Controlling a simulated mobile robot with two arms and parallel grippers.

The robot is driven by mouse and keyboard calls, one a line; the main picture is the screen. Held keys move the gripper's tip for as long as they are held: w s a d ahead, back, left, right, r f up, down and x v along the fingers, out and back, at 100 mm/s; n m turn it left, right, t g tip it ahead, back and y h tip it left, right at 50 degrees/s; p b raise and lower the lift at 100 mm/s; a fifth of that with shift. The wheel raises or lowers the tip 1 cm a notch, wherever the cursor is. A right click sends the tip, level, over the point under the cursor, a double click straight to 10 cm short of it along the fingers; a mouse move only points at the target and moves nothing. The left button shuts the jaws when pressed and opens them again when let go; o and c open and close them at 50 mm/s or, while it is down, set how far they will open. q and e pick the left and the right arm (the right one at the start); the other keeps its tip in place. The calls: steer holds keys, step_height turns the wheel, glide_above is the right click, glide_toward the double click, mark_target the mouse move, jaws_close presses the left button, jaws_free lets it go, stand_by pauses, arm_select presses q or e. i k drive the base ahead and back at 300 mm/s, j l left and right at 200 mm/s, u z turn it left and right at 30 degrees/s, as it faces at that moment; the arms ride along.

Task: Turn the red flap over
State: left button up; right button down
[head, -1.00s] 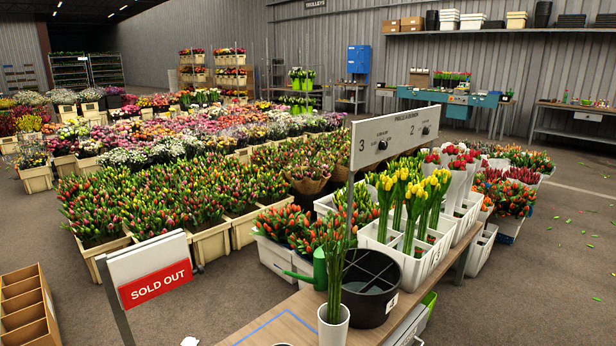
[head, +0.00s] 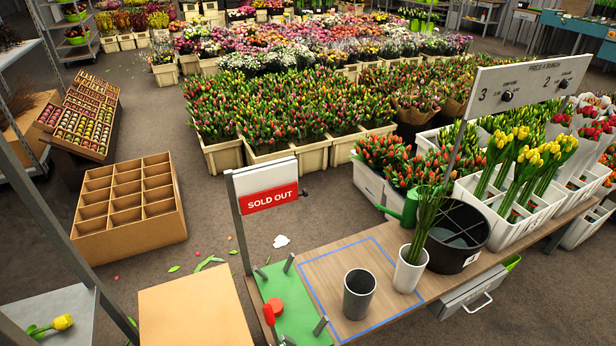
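The red flap (head: 269,197) reads "SOLD OUT" in white letters. It hangs at the lower part of a white sign board (head: 264,176) on a grey post (head: 241,232), at the left end of the wooden bench. A small dark knob (head: 304,193) shows at the sign's right side. Neither of my grippers is in view.
The bench (head: 340,262) holds a grey cup (head: 358,294), a white vase of stems (head: 408,270), a black bucket (head: 457,237) and a green mat (head: 285,300) with short posts. An empty divided crate (head: 130,240) stands left. Floor between crate and sign is mostly clear.

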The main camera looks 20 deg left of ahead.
mark_target(249, 204)
steer(key=i+l+u, duration=0.1)
steer(key=u, duration=0.35)
steer(key=l+u, duration=0.25)
steer(key=u, duration=0.2)
steer(key=i+l+u, duration=0.1)
steer(key=u, duration=0.4)
steer(key=l+u, duration=0.15)
steer(key=l, duration=0.4)
steer(key=k+l+u, duration=0.15)
steer(key=l, duration=0.45)
steer(key=l+u, duration=0.15)
steer(key=l, duration=0.4)
steer(key=k+l+u, duration=0.15)
steer(key=l, duration=0.4)
